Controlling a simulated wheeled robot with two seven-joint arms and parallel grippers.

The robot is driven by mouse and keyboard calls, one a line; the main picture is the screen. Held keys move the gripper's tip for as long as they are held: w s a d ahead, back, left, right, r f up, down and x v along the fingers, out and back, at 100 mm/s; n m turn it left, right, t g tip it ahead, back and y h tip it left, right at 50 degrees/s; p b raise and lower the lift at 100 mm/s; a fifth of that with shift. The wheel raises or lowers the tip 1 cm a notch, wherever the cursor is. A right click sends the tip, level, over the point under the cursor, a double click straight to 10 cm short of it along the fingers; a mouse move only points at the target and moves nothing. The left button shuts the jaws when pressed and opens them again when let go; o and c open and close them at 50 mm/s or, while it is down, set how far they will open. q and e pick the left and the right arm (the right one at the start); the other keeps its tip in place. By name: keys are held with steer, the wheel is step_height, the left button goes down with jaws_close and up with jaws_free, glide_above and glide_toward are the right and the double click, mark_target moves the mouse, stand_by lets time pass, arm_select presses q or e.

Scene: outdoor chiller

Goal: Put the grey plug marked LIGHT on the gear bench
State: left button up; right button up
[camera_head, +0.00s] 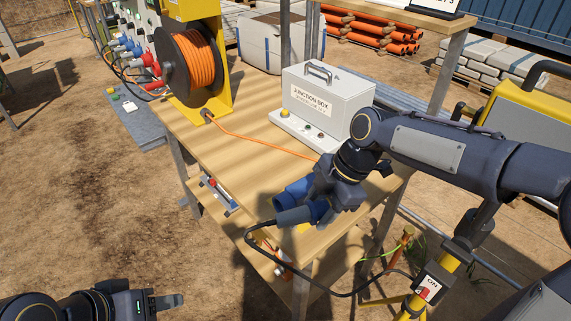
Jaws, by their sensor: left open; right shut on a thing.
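The grey plug (294,216) trails a black cable and sits at my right gripper (313,207), which is shut on it above the front end of the wooden bench (240,165). I cannot tell whether the plug touches the bench top, and no LIGHT marking is readable. A dark blue cylindrical piece (287,199) shows just behind the plug. I cannot tell what it belongs to. My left gripper (170,302) is open and empty at the lower left, over the dirt ground, away from the bench.
A junction box (325,105) and an orange cable reel (190,66) stand on the bench. An orange cable runs from the reel toward my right gripper. The black cable loops beside the bench toward a yellow post with an ON switch (428,288). A lower shelf (232,222) holds small items.

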steer(key=shift+w+d+f, duration=0.15)
steer(key=shift+w+d, duration=0.15)
steer(key=shift+w, duration=0.05)
steer(key=w+d+f+p, duration=0.2)
steer(key=w+d+f, duration=0.1)
steer(key=w+d, duration=0.25)
steer(key=p, duration=0.1)
glide_above(341, 216)
steer(key=f, duration=0.5)
steer(key=shift+s+a+f, duration=0.2)
steer(key=shift+s+a, duration=0.05)
steer(key=shift+s, duration=0.1)
steer(key=shift+w+d+f, duration=0.2)
steer(key=shift+f, duration=0.15)
steer(key=f, duration=0.3)
steer(key=shift+w+d+f+p, duration=0.1)
steer(key=shift+w+f+p, duration=0.1)
steer(key=shift+p, duration=0.15)
steer(key=shift+f+b, duration=0.3)
steer(key=shift+f, duration=0.05)
steer(key=o, duration=1.1)
steer(key=shift+r, duration=0.1)
steer(key=shift+c, duration=0.2)
